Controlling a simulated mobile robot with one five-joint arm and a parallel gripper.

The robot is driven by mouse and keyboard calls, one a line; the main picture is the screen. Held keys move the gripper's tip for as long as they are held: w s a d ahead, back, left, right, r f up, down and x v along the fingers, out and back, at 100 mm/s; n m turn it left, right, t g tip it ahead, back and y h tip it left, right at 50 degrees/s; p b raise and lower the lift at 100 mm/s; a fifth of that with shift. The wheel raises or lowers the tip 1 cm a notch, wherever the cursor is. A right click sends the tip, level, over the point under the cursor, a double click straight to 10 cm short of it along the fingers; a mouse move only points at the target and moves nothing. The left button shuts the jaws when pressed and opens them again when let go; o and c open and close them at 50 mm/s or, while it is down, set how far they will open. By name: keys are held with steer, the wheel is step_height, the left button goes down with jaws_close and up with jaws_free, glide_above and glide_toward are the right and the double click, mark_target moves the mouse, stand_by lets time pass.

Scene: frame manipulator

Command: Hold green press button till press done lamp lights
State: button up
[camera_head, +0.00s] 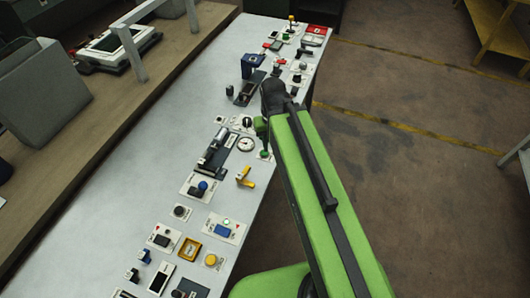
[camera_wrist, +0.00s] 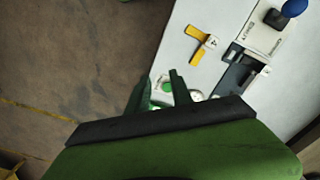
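The green press button (camera_head: 264,154) sits on a small white plate at the right edge of the panel in the head view. My gripper (camera_head: 262,138) points down just above it. In the wrist view my gripper (camera_wrist: 160,77) has its two fingers apart, with nothing held between them. A white plate with a green round part (camera_wrist: 166,87) shows between the fingers, and bright green (camera_wrist: 155,104) shows lower down, partly hidden by the gripper body. I cannot tell whether anything touches the button. I cannot pick out the press done lamp.
The long white panel (camera_head: 105,225) carries many switches. A yellow lever (camera_head: 245,177), a round gauge (camera_head: 246,144) and a black slider unit (camera_head: 217,146) are close by. Open floor (camera_head: 420,160) lies to the right.

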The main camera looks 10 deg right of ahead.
jaws_close()
stand_by(1.3)
